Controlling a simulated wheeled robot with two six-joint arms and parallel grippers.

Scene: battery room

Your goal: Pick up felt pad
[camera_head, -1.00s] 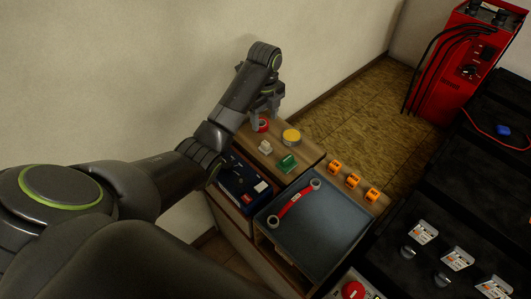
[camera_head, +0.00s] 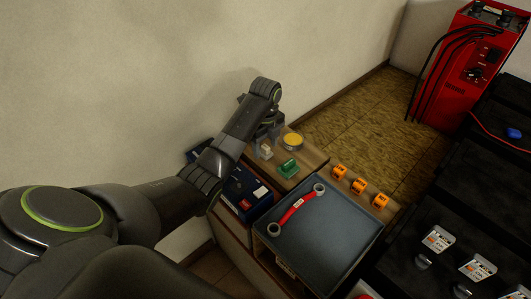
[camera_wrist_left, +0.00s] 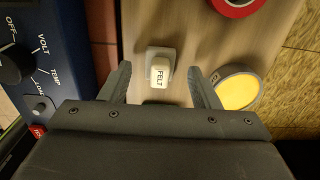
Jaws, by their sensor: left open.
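The felt pad (camera_head: 266,152) is a small pale block on the wooden shelf top, just below my left gripper in the head view. In the left wrist view the felt pad (camera_wrist_left: 160,76) shows its FELT label and lies between the two fingertips. My left gripper (camera_head: 264,137) is open, pointing down, with a finger on either side of the pad in the wrist view. I cannot tell how far above the shelf the fingertips are. My right gripper is not in view.
A red ring-shaped item (camera_wrist_left: 238,4) shows in the wrist view. A blue meter (camera_head: 238,190) lies left, a grey tray (camera_head: 325,240) with a red-handled wrench (camera_head: 297,208) in front.

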